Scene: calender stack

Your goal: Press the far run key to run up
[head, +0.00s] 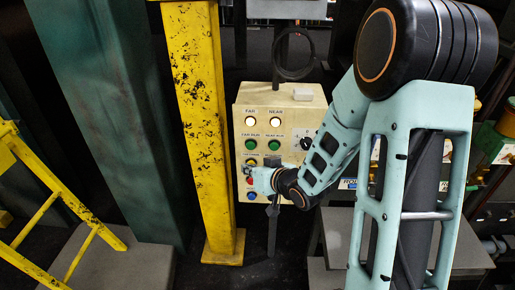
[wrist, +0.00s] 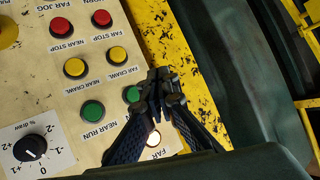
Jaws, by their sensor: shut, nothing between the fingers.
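The cream control panel (head: 240,110) stands upright on a post. Its green far run key (head: 251,144) is in the left column, under the FAR lamp (head: 250,121). The green near run key (head: 274,144) is beside it. My gripper (head: 250,172) is shut and empty, in front of the panel's left column, lower than the far run key. In the wrist view, where the panel appears turned over, my gripper (wrist: 161,78) lies just right of the far run key (wrist: 132,94), which shows partly. I cannot tell whether the fingertips touch the panel.
Yellow far crawl (wrist: 118,54) and red far stop (wrist: 101,18) keys lie close to the gripper. A scuffed yellow post (head: 200,110) stands left of the panel. A grey step (head: 338,225) is below my arm.

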